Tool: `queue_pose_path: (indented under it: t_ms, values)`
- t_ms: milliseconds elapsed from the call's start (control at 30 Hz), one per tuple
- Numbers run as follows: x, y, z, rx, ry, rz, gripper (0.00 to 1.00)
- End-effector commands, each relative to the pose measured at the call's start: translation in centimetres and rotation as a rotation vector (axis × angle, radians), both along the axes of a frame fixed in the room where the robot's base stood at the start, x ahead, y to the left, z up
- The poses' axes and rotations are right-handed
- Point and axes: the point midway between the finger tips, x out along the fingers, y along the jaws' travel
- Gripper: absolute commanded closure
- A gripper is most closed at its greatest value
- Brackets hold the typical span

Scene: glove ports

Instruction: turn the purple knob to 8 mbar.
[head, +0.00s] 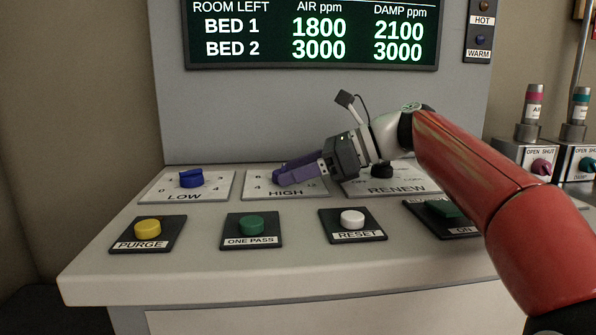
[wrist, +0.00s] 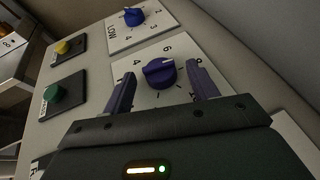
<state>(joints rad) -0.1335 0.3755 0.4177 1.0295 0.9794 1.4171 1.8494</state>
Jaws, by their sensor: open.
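The purple knob (wrist: 158,74) sits on the white HIGH plate (wrist: 178,97) with numbers around it. In the wrist view its white pointer mark faces roughly towards the 6; the exact reading is too small to tell. My gripper (head: 281,177) is open over the HIGH plate, its purple fingers reaching down from the right. In the wrist view its fingers (wrist: 161,84) stand on either side of the knob, with gaps visible. In the head view the fingers largely hide the knob, and I cannot tell knob from fingers there.
The blue LOW knob (head: 191,178) is left of the HIGH plate, and the RENEW plate (head: 393,186) is right. In front are the yellow PURGE (head: 148,228), green ONE PASS (head: 251,225) and white RESET (head: 352,220) buttons. A display (head: 312,35) stands behind.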

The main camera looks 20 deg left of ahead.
Motion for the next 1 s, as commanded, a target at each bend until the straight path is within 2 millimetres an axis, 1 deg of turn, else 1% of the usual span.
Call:
queue_pose_path:
  t_ms: [267, 600, 700, 833, 1000]
  values:
    - [-0.04, 0.19, -0.06, 0.0, 0.0, 0.0, 0.41]
    - [-0.03, 0.16, -0.05, 0.0, 0.0, 0.0, 0.85]
    - [0.04, 0.2, 0.1, 0.0, 0.001, 0.015, 0.85]
    - [0.24, 0.31, 0.32, 0.001, 0.002, 0.083, 0.85]
    - [0.3, 0.26, 0.08, 0.001, 0.0, 0.131, 0.85]
